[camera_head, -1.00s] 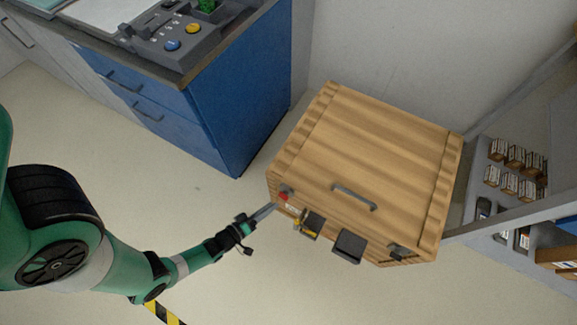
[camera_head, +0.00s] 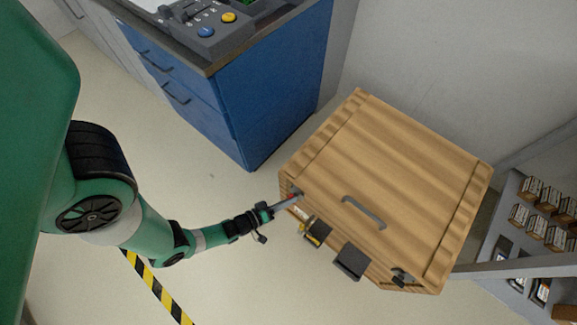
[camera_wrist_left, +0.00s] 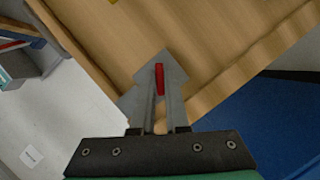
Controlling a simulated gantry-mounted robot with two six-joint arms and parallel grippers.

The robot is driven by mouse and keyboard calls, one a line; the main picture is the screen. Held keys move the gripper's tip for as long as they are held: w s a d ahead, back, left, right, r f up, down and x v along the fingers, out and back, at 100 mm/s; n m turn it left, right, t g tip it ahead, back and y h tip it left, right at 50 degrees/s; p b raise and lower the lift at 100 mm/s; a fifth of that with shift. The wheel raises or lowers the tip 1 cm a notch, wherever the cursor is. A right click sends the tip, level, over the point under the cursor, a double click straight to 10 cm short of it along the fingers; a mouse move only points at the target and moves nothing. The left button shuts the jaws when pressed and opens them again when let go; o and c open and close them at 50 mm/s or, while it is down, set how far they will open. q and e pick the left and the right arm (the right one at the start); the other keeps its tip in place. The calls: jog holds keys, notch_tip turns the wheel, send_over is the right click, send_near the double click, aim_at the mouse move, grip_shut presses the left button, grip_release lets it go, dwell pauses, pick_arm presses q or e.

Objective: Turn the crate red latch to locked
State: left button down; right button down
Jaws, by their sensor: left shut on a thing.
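The wooden crate (camera_head: 395,180) stands on the floor right of centre in the head view, its lid closed with a grey handle on top. My left gripper (camera_head: 291,200) reaches that corner from the left. In the wrist view the left gripper (camera_wrist_left: 160,85) is shut on the red latch. My right gripper is not in view.
A blue cabinet (camera_head: 260,90) with a control panel (camera_head: 205,28) on top stands behind and left of the crate. A yellow and a dark fitting (camera_head: 350,261) stick out from the crate's front. A grey shelf (camera_head: 510,200) with small boxes is at right. The floor in front is clear.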

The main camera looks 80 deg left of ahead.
pick_arm(q)
jog(key=shift+m, duration=0.3)
jog(key=shift+w+d+r+m+g+y+p, duration=0.1)
jog(key=shift+m+g+y+p, duration=0.4)
jog(key=shift+m+p, duration=0.4)
jog(key=shift+d+f+m+g+y+p, duration=0.1)
jog(key=shift+m+g+y+p, duration=0.35)
jog(key=shift+m+p, duration=0.5)
jog(key=shift+w+r+m+g+y+p, duration=0.1)
jog(key=shift+m+g+y+p, duration=0.25)
jog(key=shift+m+g+p, duration=0.55)
jog(key=shift+s+m, duration=0.1)
jog(key=shift+m, duration=0.15)
jog(key=c, duration=0.9)
grip_release()
jog(key=shift+a, duration=0.15)
jog(key=shift+w, duration=0.2)
